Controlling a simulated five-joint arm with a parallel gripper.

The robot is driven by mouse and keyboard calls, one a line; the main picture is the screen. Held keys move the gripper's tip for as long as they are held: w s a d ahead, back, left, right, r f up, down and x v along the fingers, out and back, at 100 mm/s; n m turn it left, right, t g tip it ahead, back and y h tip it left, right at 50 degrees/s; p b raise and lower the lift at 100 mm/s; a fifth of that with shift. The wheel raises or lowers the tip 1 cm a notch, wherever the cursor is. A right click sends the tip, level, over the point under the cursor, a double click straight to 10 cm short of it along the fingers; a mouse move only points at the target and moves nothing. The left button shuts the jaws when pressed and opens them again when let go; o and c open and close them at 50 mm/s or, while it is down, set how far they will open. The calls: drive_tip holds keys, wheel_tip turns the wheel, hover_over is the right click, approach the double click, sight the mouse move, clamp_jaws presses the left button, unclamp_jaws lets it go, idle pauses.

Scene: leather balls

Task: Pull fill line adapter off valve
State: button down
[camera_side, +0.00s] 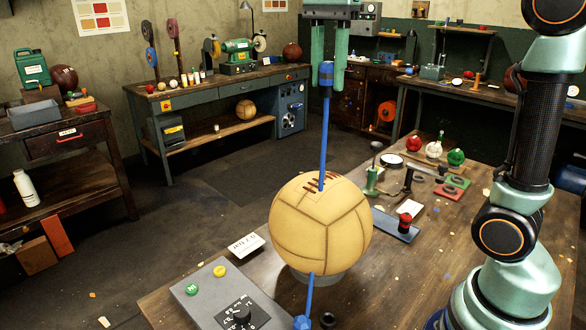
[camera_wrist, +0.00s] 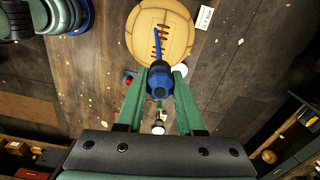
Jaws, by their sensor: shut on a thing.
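The tan leather ball (camera_side: 320,228) sits on a low grey stand (camera_side: 318,283) on the bench, its dark laces facing up. My gripper (camera_side: 328,85) is high above it, pointing down, its green fingers shut on the blue fill line adapter (camera_side: 326,70). A straight blue line (camera_side: 324,135) runs from the adapter down to the ball beside the laces; whether it enters the valve there I cannot tell. Another blue length (camera_side: 309,292) shows below the ball, ending in a blue fitting (camera_side: 302,322). The wrist view shows the adapter (camera_wrist: 160,82) between the fingers and the ball (camera_wrist: 175,22) beyond.
A grey control box (camera_side: 225,300) with a dial and buttons stands at the ball's front left. A small white card (camera_side: 246,245) is beside it. A blue plate with a red knob (camera_side: 405,222) and several small tools lie right and behind. My arm fills the right side.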

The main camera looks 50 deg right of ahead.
drive_tip(key=shift+r, duration=1.75)
drive_tip(key=shift+f, duration=0.15)
drive_tip(key=shift+f, duration=6.85)
drive_tip(key=shift+f, duration=0.15)
drive_tip(key=shift+d, duration=0.1)
